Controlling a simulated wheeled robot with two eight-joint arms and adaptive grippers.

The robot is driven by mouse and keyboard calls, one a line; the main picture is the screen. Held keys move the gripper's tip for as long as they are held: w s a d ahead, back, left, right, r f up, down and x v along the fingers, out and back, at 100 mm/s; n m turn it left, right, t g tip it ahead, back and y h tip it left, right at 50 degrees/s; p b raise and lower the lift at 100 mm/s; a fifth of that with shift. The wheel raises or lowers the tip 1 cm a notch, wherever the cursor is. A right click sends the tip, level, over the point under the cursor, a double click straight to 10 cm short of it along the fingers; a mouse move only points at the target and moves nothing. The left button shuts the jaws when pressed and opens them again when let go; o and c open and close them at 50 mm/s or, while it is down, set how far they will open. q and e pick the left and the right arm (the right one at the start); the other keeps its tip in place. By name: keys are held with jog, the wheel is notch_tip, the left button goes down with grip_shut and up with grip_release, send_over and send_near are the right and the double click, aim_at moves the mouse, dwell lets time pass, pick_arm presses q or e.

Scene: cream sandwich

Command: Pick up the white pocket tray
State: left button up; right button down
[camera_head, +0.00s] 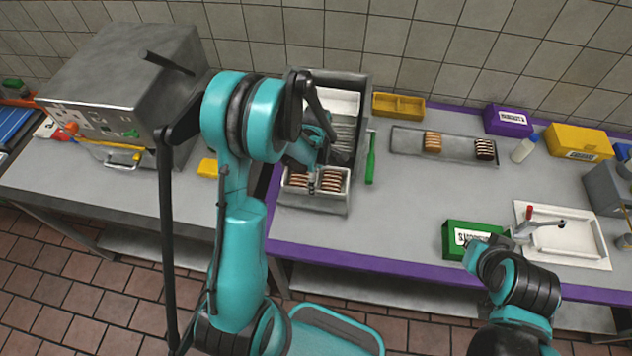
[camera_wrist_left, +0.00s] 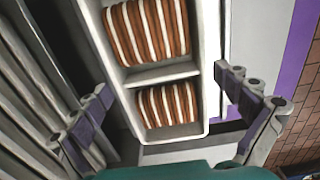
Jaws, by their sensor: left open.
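The white pocket tray (camera_head: 347,181) sits at the front end of the grey metal rack, left of centre in the head view. In the left wrist view the tray (camera_wrist_left: 165,76) shows two pockets, each holding a row of brown-and-white striped sandwich cookies. My left gripper (camera_head: 314,182) is over the tray. In the wrist view its open fingers (camera_wrist_left: 162,88) stand on either side of the tray, apart from its walls. My right gripper (camera_head: 490,246) is beside the green box at the front right; its fingers are not clear.
The grey rack (camera_head: 350,150) holds another white tray (camera_head: 338,101) at its back. A green-handled tool (camera_head: 370,160) lies right of the rack. The green box (camera_head: 460,238) stands near the counter's front edge. The middle of the counter (camera_head: 410,205) is clear.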

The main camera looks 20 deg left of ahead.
pick_arm(q)
jog(key=c, duration=1.1)
jog(key=shift+o, duration=0.2)
jog(key=shift+r, duration=0.1)
notch_tip(320, 180, up, 28)
jog(key=p, duration=0.4)
jog(key=shift+p, duration=0.35)
